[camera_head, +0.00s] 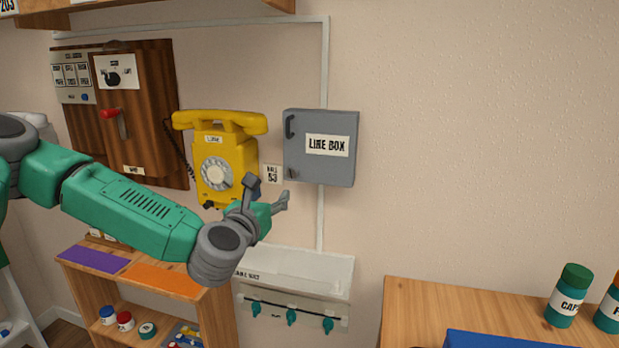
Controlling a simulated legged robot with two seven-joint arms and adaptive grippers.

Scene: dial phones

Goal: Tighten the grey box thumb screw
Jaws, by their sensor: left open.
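The grey box (320,170), labelled "LINE BOX", hangs on the wall right of the yellow phone, with its door shut. A dark handle (289,126) is at its upper left. A small dark knob, which looks like the thumb screw (292,173), is at its lower left. My left gripper (267,190) is open and empty, its fingers spread. In the picture it is just below and left of the screw and appears apart from it; the depth gap is hard to tell. My right gripper is out of view.
The yellow dial phone (226,153) hangs partly behind my left gripper. A white box with teal hooks (305,272) is below. A wooden table (430,300) with jars stands lower right. The right wall is bare.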

